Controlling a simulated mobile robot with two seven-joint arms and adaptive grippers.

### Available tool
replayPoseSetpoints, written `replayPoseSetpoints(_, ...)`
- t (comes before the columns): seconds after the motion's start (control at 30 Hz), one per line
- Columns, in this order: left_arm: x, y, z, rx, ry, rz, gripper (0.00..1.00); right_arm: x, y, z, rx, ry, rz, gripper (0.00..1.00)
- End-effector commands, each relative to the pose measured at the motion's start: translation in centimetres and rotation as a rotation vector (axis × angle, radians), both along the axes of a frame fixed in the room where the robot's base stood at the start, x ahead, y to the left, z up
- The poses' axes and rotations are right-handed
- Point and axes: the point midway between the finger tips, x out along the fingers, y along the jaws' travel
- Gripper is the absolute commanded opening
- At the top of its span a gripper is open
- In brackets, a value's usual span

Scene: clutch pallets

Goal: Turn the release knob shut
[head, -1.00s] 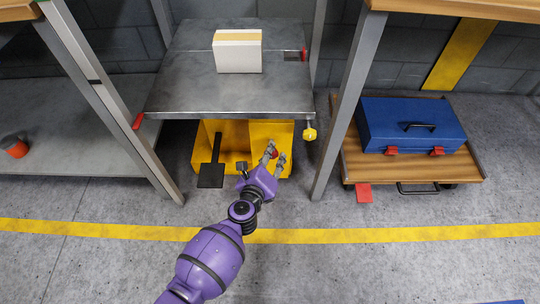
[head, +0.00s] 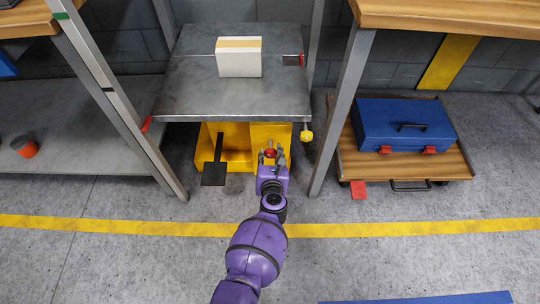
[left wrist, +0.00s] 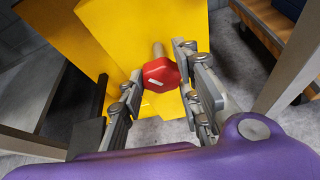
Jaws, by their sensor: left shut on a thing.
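The red release knob (left wrist: 161,75) is on a short stem at the front of the yellow lift base (head: 210,160). It has flat sides and a pale mark on its face. In the head view the knob (head: 269,153) shows small between my fingers. My left gripper (head: 271,157) reaches up to it from the front. In the left wrist view my left gripper (left wrist: 160,82) has one finger on each side of the knob and is shut on it. My right gripper is in neither view.
A grey lift table (head: 190,95) stands over the base with a white box (head: 239,62) on it. A yellow knob (head: 306,135) hangs at its right corner. A black pedal (head: 214,174) sticks out left. Posts stand on both sides; a blue toolbox (head: 405,125) is right.

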Motion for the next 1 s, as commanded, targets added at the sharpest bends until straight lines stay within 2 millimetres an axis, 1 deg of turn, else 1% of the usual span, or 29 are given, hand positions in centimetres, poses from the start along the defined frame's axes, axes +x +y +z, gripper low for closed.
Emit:
replayPoseSetpoints(0.03,-0.5,0.7,-0.9,0.047,0.013,0.014,0.05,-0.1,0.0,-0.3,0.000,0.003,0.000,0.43)
replayPoseSetpoints(0.3,-0.5,0.6,-0.9,0.287,0.014,0.013,0.05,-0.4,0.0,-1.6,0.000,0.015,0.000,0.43)
replayPoseSetpoints(0.5,-0.4,0.6,-0.8,0.426,0.013,0.011,0.05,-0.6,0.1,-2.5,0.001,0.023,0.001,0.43)
replayPoseSetpoints(0.7,-0.4,0.7,-0.7,0.518,0.012,0.013,0.05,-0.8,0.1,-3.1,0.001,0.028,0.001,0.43)
replayPoseSetpoints(1.0,-0.3,0.7,-0.5,0.572,0.011,0.014,0.05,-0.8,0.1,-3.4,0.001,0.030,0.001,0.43)
